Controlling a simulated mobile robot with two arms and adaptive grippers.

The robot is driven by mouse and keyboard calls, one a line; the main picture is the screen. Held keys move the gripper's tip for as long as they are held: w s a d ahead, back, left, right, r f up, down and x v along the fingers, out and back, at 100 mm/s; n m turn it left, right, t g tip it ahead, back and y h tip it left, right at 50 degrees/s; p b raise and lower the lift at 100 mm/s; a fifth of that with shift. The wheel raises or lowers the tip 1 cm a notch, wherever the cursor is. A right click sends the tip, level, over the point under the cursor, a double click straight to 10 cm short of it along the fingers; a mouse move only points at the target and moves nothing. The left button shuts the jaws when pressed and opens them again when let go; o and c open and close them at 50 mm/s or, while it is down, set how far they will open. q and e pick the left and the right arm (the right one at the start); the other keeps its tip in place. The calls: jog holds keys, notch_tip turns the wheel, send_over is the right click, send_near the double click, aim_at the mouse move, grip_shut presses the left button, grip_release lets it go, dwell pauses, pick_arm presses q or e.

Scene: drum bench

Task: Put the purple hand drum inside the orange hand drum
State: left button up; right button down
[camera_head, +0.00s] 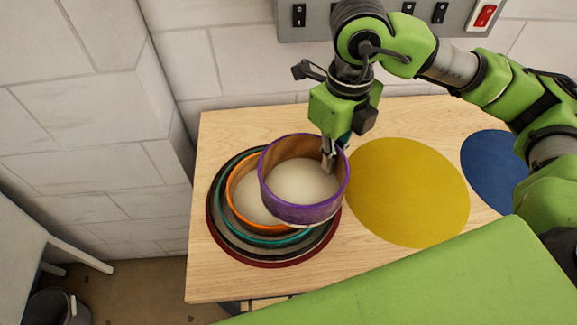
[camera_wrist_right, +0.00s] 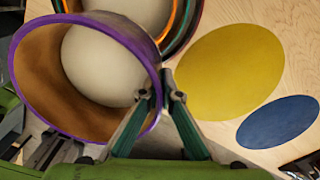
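The purple hand drum (camera_head: 304,214) is a purple-rimmed ring with a brown inner wall. My right gripper (camera_head: 331,163) is shut on its right-hand wall; in the right wrist view the two fingers (camera_wrist_right: 158,98) pinch the purple drum's wall (camera_wrist_right: 40,75). The orange hand drum (camera_head: 237,204) lies on the bench inside a teal ring (camera_head: 262,241). The purple drum is above the orange drum's right side, overlapping it in the head view and offset to the right. Much of the orange drum is hidden behind it. My left gripper is not in view.
A dark red outer ring (camera_head: 272,264) surrounds the nested drums on the wooden bench (camera_head: 215,285). A flat yellow disc (camera_head: 410,195) and a blue disc (camera_head: 490,170) lie to the right. A grey switch panel (camera_head: 320,20) is on the wall behind.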

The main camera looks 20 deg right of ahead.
aim_at(313, 151)
jog(key=w, duration=0.1)
jog(key=w+a+f+p, duration=0.1)
jog(key=w+a+f, duration=0.1)
jog(key=w, duration=0.1)
jog(key=w+f+p, duration=0.1)
jog(key=f, duration=0.1)
jog(key=w+a+f+p, duration=0.1)
jog(key=f, duration=0.2)
jog(key=w+a+f+p, duration=0.1)
jog(key=w+f+p, duration=0.1)
jog(key=f, duration=0.1)
jog(key=shift+f, duration=0.3)
jog(key=shift+f, duration=0.15)
jog(key=shift+f+b, duration=0.55)
jog(key=shift+b, duration=0.35)
jog(key=c, duration=2.6)
grip_release()
jog(key=shift+o, duration=0.2)
jog(key=shift+r, duration=0.1)
